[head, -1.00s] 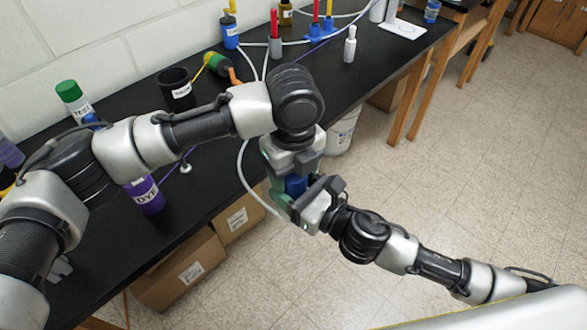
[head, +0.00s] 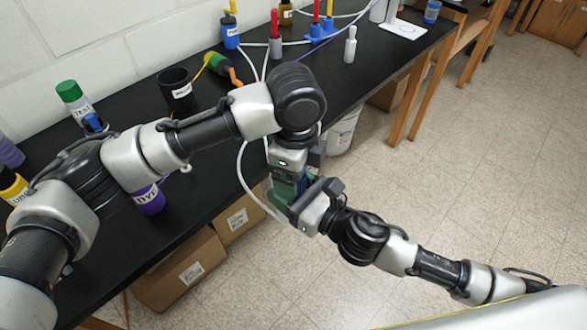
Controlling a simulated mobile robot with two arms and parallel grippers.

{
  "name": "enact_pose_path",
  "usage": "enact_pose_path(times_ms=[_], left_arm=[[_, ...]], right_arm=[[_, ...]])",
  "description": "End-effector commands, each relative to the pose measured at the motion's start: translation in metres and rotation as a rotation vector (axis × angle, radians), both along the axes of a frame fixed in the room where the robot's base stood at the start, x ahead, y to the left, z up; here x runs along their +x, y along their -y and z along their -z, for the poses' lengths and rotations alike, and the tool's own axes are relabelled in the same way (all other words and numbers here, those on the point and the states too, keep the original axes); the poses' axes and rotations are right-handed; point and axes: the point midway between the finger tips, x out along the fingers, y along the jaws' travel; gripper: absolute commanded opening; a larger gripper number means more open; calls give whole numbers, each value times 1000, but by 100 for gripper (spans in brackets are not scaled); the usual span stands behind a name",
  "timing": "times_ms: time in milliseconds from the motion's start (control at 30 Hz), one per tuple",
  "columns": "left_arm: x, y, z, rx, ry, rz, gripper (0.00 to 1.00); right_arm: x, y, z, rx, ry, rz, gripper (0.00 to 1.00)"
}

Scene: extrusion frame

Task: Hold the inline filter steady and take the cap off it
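The inline filter (head: 280,197), green where it shows, sits low between my two grippers off the table's front edge. A blue part, seemingly its cap (head: 287,189), shows just above the green. My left gripper (head: 288,178) points down from above, and its fingers appear shut around the blue part. My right gripper (head: 300,200) comes in from the right and appears shut on the green body. The fingers hide most of both parts, so I cannot see whether cap and body still touch.
A white hose (head: 242,170) loops down beside the grippers. The black table (head: 220,170) holds a green-capped bottle (head: 75,101), a black cup (head: 177,90) and a purple dye bottle (head: 148,199). Cardboard boxes (head: 182,272) and a white bucket (head: 343,132) stand below. Floor at the right is clear.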

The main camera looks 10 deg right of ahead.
Motion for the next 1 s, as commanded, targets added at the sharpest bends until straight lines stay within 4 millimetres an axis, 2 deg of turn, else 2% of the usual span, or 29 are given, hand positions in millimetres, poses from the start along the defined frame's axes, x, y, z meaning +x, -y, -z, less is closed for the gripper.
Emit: enact_pose_path(times_ms=[400,700,800,867,1000], left_arm=[[0,-2,-4,5,0,0,83],[0,-2,-40,6,0,0,83],[0,-2,-46,6,-1,8,88],[1,-2,-51,7,0,40,88],[3,-4,-75,8,7,224,88]], right_arm=[[2,2,0,-1,0,6,0],[2,3,0,-2,-1,8,0],[2,3,0,-2,-1,9,0],[2,3,0,-3,0,9,0],[3,3,0,-3,0,9,0]])
